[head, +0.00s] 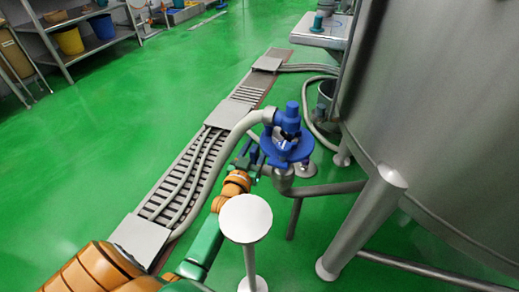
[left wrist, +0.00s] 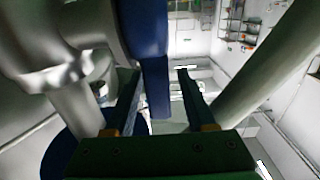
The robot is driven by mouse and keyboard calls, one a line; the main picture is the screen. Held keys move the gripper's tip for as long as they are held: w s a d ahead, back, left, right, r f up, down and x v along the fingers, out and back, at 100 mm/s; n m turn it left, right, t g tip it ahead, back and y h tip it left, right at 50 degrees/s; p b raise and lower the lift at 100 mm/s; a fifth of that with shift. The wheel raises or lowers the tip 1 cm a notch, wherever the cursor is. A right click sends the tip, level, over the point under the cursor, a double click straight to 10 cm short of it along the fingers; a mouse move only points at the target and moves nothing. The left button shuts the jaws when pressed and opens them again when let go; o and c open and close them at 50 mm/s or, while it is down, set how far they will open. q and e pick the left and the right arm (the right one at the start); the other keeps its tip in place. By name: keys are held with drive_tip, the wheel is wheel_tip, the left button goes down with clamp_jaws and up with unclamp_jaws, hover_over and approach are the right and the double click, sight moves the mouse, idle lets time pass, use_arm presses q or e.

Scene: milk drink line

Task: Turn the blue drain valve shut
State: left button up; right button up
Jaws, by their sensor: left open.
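The blue drain valve (head: 288,148) sits on a steel pipe beside the big tank, with a grey hose joining it from the left. My left arm reaches up from the lower left, and my left gripper (head: 249,156) is just left of the valve. In the left wrist view its two dark fingers (left wrist: 158,88) are apart. A blue valve part (left wrist: 152,75) shows between them, nearer the left finger. I cannot tell whether either finger touches it. A rounded blue part (left wrist: 62,150) shows lower left. My right gripper is not in view.
The steel tank (head: 440,130) fills the right side. A round-topped steel post (head: 245,218) stands in front of the valve, close to my left arm. A slatted floor drain (head: 190,170) with hoses runs behind. Shelves (head: 80,45) stand far left; the green floor between is clear.

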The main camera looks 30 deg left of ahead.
use_arm(q)
drive_tip(key=shift+w+a, duration=0.1)
drive_tip(key=shift+w, duration=0.4)
drive_tip(key=shift+c, duration=0.2)
clamp_jaws()
drive_tip(key=shift+f, duration=0.1)
idle(0.8)
